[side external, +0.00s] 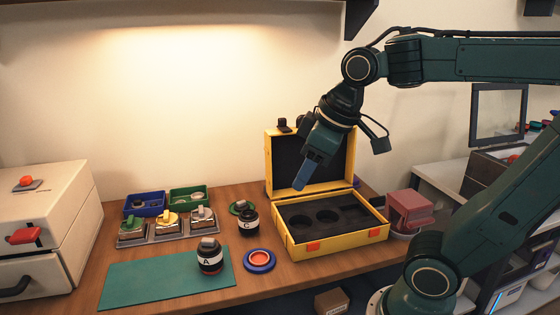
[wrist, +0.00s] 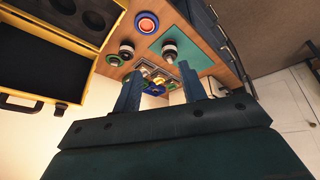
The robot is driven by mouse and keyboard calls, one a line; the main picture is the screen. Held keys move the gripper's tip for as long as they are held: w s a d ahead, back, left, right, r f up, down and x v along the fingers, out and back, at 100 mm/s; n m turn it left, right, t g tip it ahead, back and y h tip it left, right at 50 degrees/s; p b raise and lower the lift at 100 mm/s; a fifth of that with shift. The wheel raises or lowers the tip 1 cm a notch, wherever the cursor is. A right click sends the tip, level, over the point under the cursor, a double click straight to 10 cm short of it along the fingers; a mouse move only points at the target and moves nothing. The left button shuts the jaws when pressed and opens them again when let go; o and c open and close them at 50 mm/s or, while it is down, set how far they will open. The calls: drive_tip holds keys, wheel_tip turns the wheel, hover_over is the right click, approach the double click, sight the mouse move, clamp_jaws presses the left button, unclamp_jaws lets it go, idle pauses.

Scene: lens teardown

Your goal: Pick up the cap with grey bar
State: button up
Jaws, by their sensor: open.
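A cap with a pale grey bar (side external: 202,216) sits at the right end of a row of three caps on grey metal stands, beside caps with a yellow bar (side external: 167,219) and a green bar (side external: 131,226). A grey piece also shows on top of the black lens part marked A (side external: 209,257). My gripper (side external: 300,184) is high in front of the yellow case's raised lid, well to the right of the caps, pointing down and left. In the wrist view its two blue fingers (wrist: 158,80) are apart and empty, and the distant cap row lies partly between them, too small to tell apart.
The open yellow case (side external: 335,245) with round recesses stands at right. Lens part C (side external: 247,223) and a blue-red ring (side external: 260,261) lie between case and teal mat (side external: 150,279). Blue bin (side external: 145,204) and green bin (side external: 188,196) stand behind the caps.

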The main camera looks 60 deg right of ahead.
drive_tip(key=w+d+r+n+g, duration=0.1)
drive_tip(key=w+d+n, duration=0.25)
drive_tip(key=w, duration=0.75)
drive_tip(key=n+g, duration=0.4)
drive_tip(key=n, duration=0.4)
hover_over(244, 201)
drive_tip(key=a, duration=0.1)
drive_tip(key=f, duration=2.2)
drive_tip(key=shift+w, duration=0.25)
drive_tip(key=shift+s+d+f+m, duration=0.15)
drive_tip(key=shift+d+f+m, duration=0.15)
drive_tip(key=shift+d+m, duration=0.25)
drive_tip(key=shift+d+f, duration=0.1)
drive_tip(key=shift+f, duration=0.05)
drive_tip(key=shift+f, duration=3.6)
